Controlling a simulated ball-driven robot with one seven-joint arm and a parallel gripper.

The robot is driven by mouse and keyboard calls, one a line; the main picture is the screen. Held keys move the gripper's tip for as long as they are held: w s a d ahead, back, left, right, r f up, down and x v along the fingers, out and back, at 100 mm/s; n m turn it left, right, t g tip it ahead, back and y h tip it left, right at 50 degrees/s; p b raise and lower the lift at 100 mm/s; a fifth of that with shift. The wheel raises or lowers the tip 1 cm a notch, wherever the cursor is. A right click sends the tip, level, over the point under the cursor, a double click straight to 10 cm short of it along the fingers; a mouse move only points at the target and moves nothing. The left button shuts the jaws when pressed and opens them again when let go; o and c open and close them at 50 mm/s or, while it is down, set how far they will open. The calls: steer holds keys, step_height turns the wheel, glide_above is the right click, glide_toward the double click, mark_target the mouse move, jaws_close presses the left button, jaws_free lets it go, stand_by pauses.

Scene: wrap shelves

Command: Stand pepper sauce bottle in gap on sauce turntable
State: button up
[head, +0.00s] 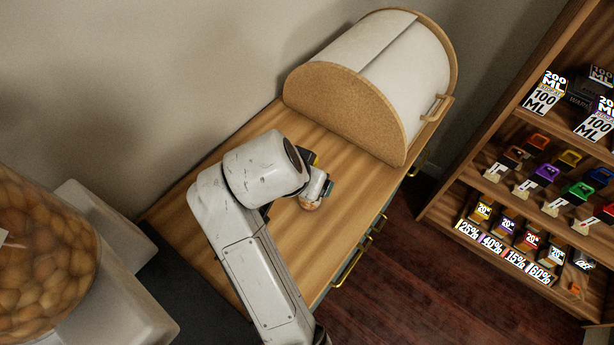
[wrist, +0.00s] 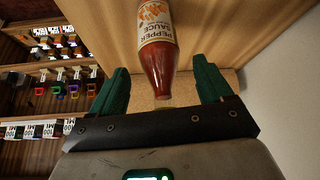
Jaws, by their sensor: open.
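The pepper sauce bottle (wrist: 157,42) shows in the wrist view, red with a cream label, its neck pointing toward my gripper (wrist: 162,84). The green fingers are open, one on each side of the bottle's neck, with a gap to it on both sides. In the head view my gripper (head: 321,188) is low over the wooden counter, partly hidden by my arm. A small orange and pale part under it may be the bottle. I see no sauce turntable in either view.
A roll-top bin (head: 345,110) with a cork side stands on the counter (head: 345,188) behind my gripper. A shelf unit (head: 470,180) with several labelled goods stands at the right. A large jar (head: 45,250) is at the lower left. The counter near the gripper is mostly clear.

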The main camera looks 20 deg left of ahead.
steer(key=p+v, duration=0.2)
steer(key=v, duration=0.9)
steer(key=shift+p, duration=0.35)
steer(key=shift+r, duration=0.15)
steer(key=d+f+g, duration=0.1)
steer(key=d+f, duration=0.3)
steer(key=d, duration=0.4)
steer(key=d+f+g+h, duration=0.1)
steer(key=d+f, duration=0.3)
steer(key=d, duration=0.4)
steer(key=d+f, duration=0.5)
steer(key=d, duration=0.3)
steer(key=s+d+f+g, duration=0.1)
steer(key=s+d+f, duration=0.2)
steer(key=d, duration=0.3)
steer(key=s+d+f+n+g, duration=0.1)
steer(key=s+d+f, duration=0.1)
steer(key=s+d, duration=0.3)
steer(key=shift+s+d+f, duration=0.35)
steer(key=shift+o, duration=0.5)
steer(key=s+d+f+g+y, duration=0.1)
steer(key=s+d+f, duration=0.1)
steer(key=s, duration=0.7)
steer(key=shift+d+f+y, duration=0.3)
steer(key=shift+d, duration=0.35)
